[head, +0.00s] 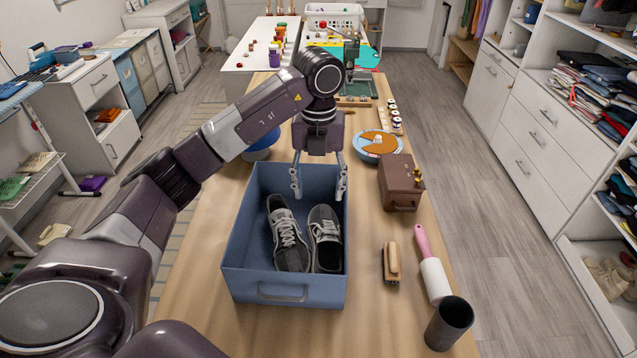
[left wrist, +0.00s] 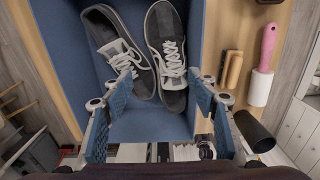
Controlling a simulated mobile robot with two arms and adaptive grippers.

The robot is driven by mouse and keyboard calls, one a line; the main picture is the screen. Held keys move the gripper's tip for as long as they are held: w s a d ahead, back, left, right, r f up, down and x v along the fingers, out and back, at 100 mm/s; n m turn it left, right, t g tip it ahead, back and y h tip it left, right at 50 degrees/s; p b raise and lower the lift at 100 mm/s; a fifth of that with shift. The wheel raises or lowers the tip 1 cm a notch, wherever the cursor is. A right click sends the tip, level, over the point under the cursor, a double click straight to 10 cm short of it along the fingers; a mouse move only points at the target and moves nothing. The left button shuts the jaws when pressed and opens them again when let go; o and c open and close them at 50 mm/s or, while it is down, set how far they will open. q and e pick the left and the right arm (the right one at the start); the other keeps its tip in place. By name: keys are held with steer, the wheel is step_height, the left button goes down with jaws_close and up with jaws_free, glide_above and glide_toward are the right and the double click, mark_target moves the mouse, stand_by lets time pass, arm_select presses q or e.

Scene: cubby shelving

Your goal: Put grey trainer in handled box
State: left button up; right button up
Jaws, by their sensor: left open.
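The blue handled box (head: 285,290) stands on the wooden table in the head view, its handle on the near wall. Two grey trainers with white laces lie inside it on the floor, side by side: a left one (head: 288,240) and a right one (head: 325,240). In the left wrist view they show as a left trainer (left wrist: 120,50) and a right trainer (left wrist: 167,55) in the box (left wrist: 65,40). My left gripper (head: 319,190) is open and empty, above the far part of the box. Its fingers (left wrist: 157,115) stand apart in the left wrist view. My right gripper is not in view.
Right of the box are a brown case (head: 399,183), a wooden brush (head: 392,262), a pink-handled lint roller (head: 432,265) and a dark cup (head: 449,324). A round blue-rimmed dish (head: 368,153) lies beyond. The table's front right corner area is narrow.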

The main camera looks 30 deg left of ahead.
arm_select(q)
steer(key=shift+r, duration=1.4)
